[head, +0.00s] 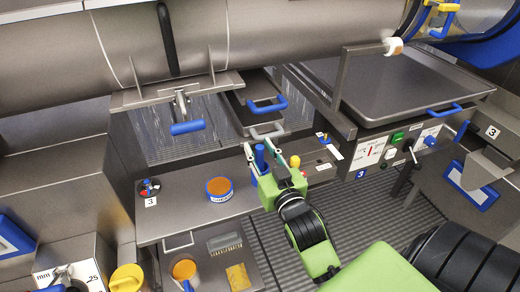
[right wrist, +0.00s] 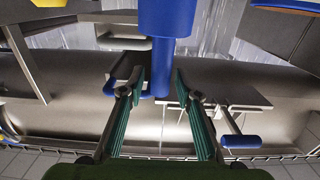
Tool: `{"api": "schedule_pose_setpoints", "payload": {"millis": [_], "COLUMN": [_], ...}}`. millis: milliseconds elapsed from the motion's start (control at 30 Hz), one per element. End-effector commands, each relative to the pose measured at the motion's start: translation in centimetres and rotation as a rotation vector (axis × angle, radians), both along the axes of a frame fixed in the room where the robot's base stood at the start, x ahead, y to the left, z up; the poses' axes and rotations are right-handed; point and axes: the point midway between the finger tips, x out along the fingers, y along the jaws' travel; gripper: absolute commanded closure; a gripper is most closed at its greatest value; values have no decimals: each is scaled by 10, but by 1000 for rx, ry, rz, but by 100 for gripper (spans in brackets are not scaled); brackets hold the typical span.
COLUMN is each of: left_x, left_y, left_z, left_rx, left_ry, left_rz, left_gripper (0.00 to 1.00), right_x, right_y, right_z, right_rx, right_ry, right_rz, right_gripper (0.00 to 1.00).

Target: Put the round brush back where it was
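My right gripper (head: 268,158) is above the steel shelf, its two fingers spread apart. A blue cylinder (head: 260,157) stands between the fingers in the head view; it may be the round brush, but no bristles show. In the right wrist view the blue cylinder (right wrist: 165,18) hangs from the top edge and narrows toward the gap between the green-padded fingertips (right wrist: 160,84). I see gaps on both sides of its narrow part, so the fingers look apart from it. My left gripper is not in view.
The shelf (head: 182,211) carries a blue tub (head: 219,188) with orange content and a yellow-topped piece (head: 295,161). A flat brush (head: 225,242) and an orange-filled cup (head: 184,270) sit lower. A blue-handled drawer (head: 266,106) is behind the gripper. The control box (head: 400,145) stands right.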

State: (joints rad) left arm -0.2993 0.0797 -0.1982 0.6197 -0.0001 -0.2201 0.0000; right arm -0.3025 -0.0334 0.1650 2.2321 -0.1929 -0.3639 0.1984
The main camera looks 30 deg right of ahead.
Motion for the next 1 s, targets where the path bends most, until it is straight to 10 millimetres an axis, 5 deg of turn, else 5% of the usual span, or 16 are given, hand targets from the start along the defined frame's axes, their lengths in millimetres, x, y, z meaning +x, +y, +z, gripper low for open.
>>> {"api": "schedule_pose_setpoints", "payload": {"millis": [333,1000], "left_x": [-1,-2], "left_y": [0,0], "left_z": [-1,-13], "left_rx": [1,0], "left_ry": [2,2], "left_rz": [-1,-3], "left_gripper": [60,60], "right_x": [-8,-108], "right_y": [2,26], "right_z": [2,2], "right_rx": [0,2], "right_ry": [1,3], "right_rz": [0,0], "right_gripper": [69,69]}}
